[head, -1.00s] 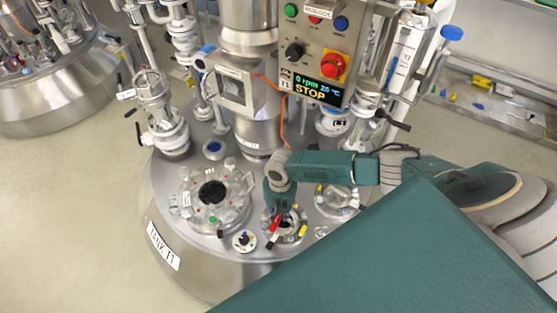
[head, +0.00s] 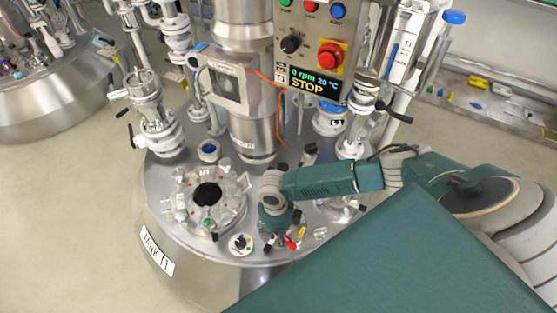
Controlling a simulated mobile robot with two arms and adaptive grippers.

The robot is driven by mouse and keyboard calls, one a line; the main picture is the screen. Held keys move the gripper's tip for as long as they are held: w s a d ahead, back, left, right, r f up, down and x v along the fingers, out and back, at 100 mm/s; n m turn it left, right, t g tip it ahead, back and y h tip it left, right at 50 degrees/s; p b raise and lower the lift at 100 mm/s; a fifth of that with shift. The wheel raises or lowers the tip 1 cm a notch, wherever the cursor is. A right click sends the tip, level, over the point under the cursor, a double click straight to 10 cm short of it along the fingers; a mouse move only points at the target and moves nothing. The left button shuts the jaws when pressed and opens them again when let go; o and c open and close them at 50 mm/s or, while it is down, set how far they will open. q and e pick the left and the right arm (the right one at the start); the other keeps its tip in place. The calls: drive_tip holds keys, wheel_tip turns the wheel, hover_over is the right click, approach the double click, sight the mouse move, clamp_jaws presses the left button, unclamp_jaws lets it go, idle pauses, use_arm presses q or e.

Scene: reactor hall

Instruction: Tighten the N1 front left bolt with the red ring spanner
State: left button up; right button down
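My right gripper (head: 279,238) points down over a small flanged nozzle on the lid of tank T1 (head: 160,251). It seems shut on the red ring spanner (head: 290,243), of which a short red piece shows at the front right of the fingers. The spanner's ring end and the front left bolt are too small or hidden behind the gripper. The nozzle's N1 label cannot be read, and my gripper covers most of its flange. My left gripper is not in view.
A larger flange with a dark port (head: 208,194) lies left of the gripper. A small round dial (head: 240,244) is close by at the front left. The control box (head: 316,50) and the central column (head: 252,130) rise behind. A yellow tag (head: 302,232) is beside the nozzle.

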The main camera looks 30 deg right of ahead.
drive_tip(key=w+a+m, duration=0.2)
drive_tip(key=a+m, duration=0.1)
drive_tip(key=m, duration=0.2)
drive_tip(key=w+a+f+m, duration=0.1)
drive_tip(key=w+a+m, duration=0.2)
drive_tip(key=m, duration=0.3)
drive_tip(key=w+a+m+y+p, duration=0.1)
drive_tip(key=w+a+m, duration=0.2)
drive_tip(key=m, duration=0.3)
drive_tip(key=shift+a+f+t, duration=0.15)
drive_tip(key=shift+a+t, duration=0.15)
drive_tip(key=shift+a, duration=0.6)
drive_tip(key=shift+w+d+m, duration=0.1)
drive_tip(key=shift+w+m, duration=0.2)
drive_tip(key=shift+m, duration=0.3)
drive_tip(key=shift+s, duration=0.2)
use_arm(q)
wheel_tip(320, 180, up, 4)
drive_tip(key=p, duration=0.4)
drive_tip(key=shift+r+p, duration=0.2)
drive_tip(key=shift+p, duration=0.15)
use_arm(e)
drive_tip(key=shift+n, duration=0.7)
drive_tip(key=r, duration=0.4)
drive_tip(key=shift+s+r, duration=0.3)
drive_tip(key=shift+s, duration=0.05)
